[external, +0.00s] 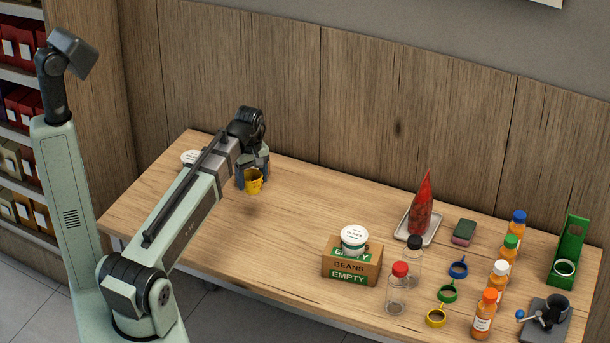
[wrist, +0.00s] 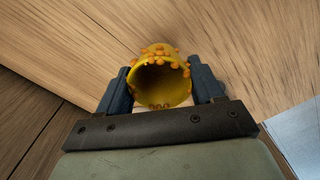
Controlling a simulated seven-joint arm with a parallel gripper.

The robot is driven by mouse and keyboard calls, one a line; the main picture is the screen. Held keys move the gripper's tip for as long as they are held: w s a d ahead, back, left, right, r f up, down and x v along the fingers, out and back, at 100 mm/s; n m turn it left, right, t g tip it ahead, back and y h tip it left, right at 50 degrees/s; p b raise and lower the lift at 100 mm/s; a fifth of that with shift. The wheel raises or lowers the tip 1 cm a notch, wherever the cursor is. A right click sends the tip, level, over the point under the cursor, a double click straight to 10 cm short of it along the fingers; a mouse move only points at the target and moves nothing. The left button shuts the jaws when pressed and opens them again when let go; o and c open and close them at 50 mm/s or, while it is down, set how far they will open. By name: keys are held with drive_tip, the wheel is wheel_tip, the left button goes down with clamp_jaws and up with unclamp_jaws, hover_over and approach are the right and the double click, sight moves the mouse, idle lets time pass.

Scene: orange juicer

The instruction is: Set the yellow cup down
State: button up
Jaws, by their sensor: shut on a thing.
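The yellow cup (external: 254,182) is in my gripper (external: 253,175) at the left part of the wooden table in the external view. The wrist view shows the yellow cup (wrist: 162,80) with its mouth toward the camera and orange bumps on its outside. The two fingers of my gripper (wrist: 160,85) press on its left and right sides. In the external view the cup seems to be a little above the table top, but the exact gap is hard to tell.
A white round-lidded thing (external: 190,157) stands behind my arm at the left. A cardboard box (external: 352,267) with a white tub (external: 354,239) on it stands mid-table. Bottles, coloured rings, a tray with a red bag (external: 424,205) and a green stand (external: 570,250) crowd the right. The table's centre is clear.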

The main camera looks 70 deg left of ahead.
drive_tip(key=shift+w+d+r, duration=0.1)
drive_tip(key=shift+r, duration=0.2)
drive_tip(key=w+d+m, duration=0.2)
drive_tip(key=w+d, duration=0.4)
drive_tip(key=w, duration=2.9)
drive_tip(key=shift+d+f, duration=0.15)
drive_tip(key=shift+f, duration=1.4)
drive_tip(key=shift+d+f, duration=0.15)
drive_tip(key=shift+f, duration=1.45)
drive_tip(key=shift+d+f, duration=0.15)
drive_tip(key=shift+f, duration=1.4)
drive_tip(key=shift+f, duration=0.1)
drive_tip(key=o, duration=1)
